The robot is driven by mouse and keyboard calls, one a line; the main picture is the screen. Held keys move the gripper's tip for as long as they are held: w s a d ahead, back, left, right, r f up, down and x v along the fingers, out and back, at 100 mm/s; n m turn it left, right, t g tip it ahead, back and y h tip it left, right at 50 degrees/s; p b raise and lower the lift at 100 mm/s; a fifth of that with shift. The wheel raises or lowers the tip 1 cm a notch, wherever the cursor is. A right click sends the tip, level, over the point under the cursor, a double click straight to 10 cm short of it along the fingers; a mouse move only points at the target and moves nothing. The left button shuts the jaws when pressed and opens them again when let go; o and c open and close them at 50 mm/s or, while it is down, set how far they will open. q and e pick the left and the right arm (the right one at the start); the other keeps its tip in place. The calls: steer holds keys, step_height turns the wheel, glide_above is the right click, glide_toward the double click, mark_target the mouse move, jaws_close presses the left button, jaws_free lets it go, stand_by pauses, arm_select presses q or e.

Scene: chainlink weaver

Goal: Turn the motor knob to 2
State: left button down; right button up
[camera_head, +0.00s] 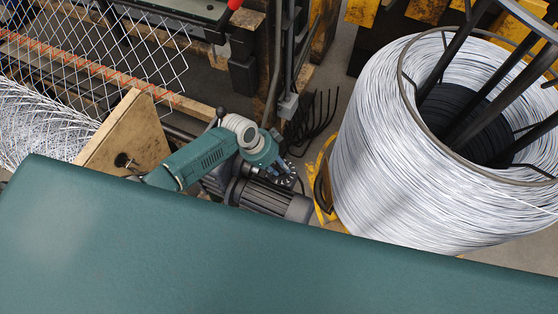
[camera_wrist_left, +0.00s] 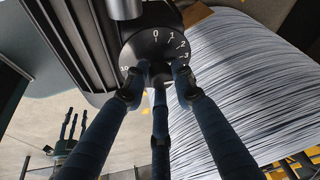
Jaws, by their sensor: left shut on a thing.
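In the left wrist view a black round dial (camera_wrist_left: 148,48) has white numbers, with 0, 1, 2 and 3 readable along its upper and right edge and 10 at the left. The motor knob (camera_wrist_left: 158,72) sits at its middle. My left gripper (camera_wrist_left: 157,76) has its dark fingers closed around the knob. The fingers cover much of the knob, and I cannot tell which number it points to. In the head view my left gripper (camera_head: 285,170) is at the dark ribbed motor (camera_head: 268,198). The knob is hidden there.
A large coil of silver wire (camera_head: 385,150) stands close to the right of the motor. A wooden board (camera_head: 125,135) and chainlink mesh (camera_head: 100,45) are at the left. My green body fills the front.

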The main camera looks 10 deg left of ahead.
arm_select(q)
steer(key=n+p, duration=0.1)
steer(key=n+t+p, duration=0.1)
steer(key=r+n+p, duration=0.1)
steer(key=n, duration=0.1)
steer(key=shift+w+d+y, duration=0.1)
steer(key=shift+d+y, duration=0.25)
steer(key=shift+y, duration=0.05)
steer(key=shift+w+f+n+t+y+p, duration=0.15)
steer(key=shift+n+t+y+p, duration=0.25)
steer(key=shift+n+p, duration=0.75)
steer(key=shift+n, duration=0.25)
steer(key=c, duration=1.5)
jaws_free()
steer(key=shift+o, duration=0.2)
steer(key=shift+f, duration=0.15)
steer(key=shift+s, duration=0.2)
steer(key=shift+a, duration=0.1)
steer(key=v, duration=1.2)
